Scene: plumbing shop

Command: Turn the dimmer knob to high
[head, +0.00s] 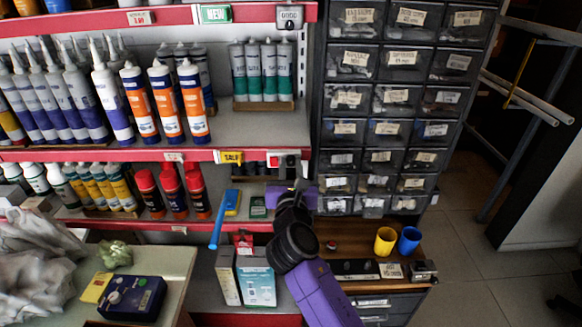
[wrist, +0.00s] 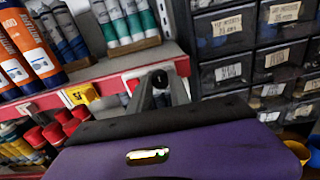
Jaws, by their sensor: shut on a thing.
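The dimmer has a pale plate (head: 283,159) on the red shelf edge, right of a yellow tag, in the head view. In the wrist view its plate (wrist: 130,82) is partly hidden by my gripper, and the dark round knob (wrist: 158,79) shows at the fingertips. My gripper (wrist: 161,88) has its two grey fingers closed about the knob, one on each side. In the head view my gripper (head: 296,182) reaches up to the shelf edge just below the plate. The knob's setting mark cannot be made out.
Shelves with cartridges (head: 165,100) and spray cans (head: 172,190) stand to the left. A labelled drawer cabinet (head: 385,100) stands close on the right. Below it, a wooden counter (head: 350,240) holds a yellow cup (head: 385,241) and a blue cup (head: 409,240).

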